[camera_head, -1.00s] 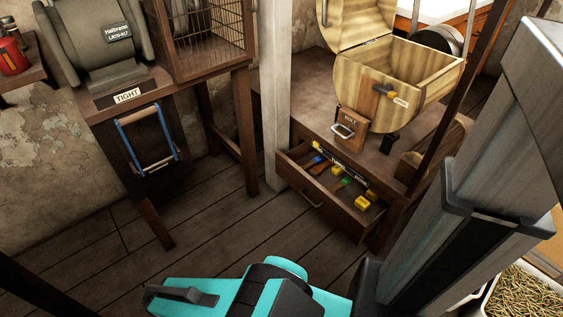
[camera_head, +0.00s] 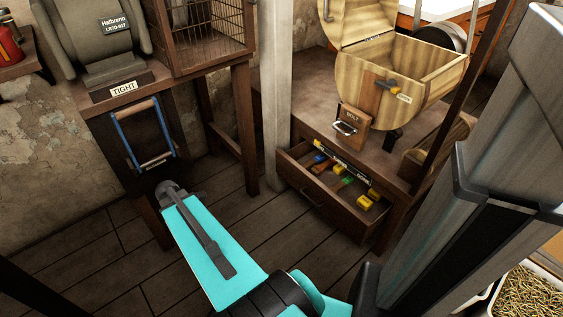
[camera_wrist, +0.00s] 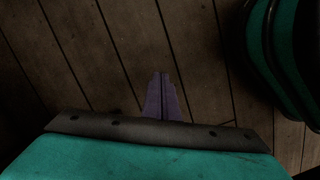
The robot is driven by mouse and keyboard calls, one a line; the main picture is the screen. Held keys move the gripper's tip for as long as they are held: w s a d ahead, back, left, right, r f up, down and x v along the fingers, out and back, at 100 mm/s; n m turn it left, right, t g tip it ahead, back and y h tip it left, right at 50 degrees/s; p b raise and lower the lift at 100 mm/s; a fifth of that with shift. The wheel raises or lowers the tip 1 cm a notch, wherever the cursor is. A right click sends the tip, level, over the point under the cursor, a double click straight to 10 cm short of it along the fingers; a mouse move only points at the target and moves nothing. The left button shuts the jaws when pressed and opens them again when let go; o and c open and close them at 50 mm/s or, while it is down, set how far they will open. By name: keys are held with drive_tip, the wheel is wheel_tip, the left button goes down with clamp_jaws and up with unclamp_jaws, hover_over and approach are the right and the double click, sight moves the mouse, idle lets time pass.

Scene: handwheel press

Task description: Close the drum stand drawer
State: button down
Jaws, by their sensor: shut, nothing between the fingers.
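The drum stand (camera_head: 310,98) is a low brown wooden table with a wooden drum (camera_head: 425,75) on top, its lid raised. The drum stand drawer (camera_head: 322,208) is pulled out at the front, and brushes and yellow-handled items show inside. Its front has a thin dark handle (camera_head: 312,199). My gripper (camera_wrist: 161,78) shows in the wrist view, with its fingers together and empty over bare floorboards. The drawer is not recognisable in the wrist view. In the head view my teal arm reaches to the left of the drawer, apart from it; the fingers cannot be made out there.
A white post (camera_head: 277,95) stands at the stand's left corner. A bin of brass-coloured pieces (camera_head: 530,295) is at lower right. Floor before the drawer is clear.

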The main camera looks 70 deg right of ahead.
drive_tip(key=s+d+r+n+h+b, duration=0.1)
drive_tip(key=s+d+r, duration=0.3)
drive_tip(key=d, duration=0.6)
drive_tip(key=s+d+r+n+h+b, duration=0.1)
drive_tip(key=s+d+r+n, duration=0.1)
drive_tip(key=s+d+r, duration=0.3)
drive_tip(key=s+d+r+n, duration=0.2)
drive_tip(key=s+d+r, duration=0.3)
drive_tip(key=d+r, duration=0.6)
drive_tip(key=d, duration=0.4)
drive_tip(key=shift+s+r+h+b, duration=0.2)
drive_tip(key=shift+h+b, duration=0.2)
drive_tip(key=shift+f, duration=0.15)
drive_tip(key=s+d+f+b, duration=0.3)
drive_tip(key=d+f+b, duration=0.3)
drive_tip(key=f, duration=0.3)
drive_tip(key=shift+s+d+b, duration=0.35)
drive_tip(key=shift+d+b, duration=0.05)
drive_tip(key=shift+b, duration=0.25)
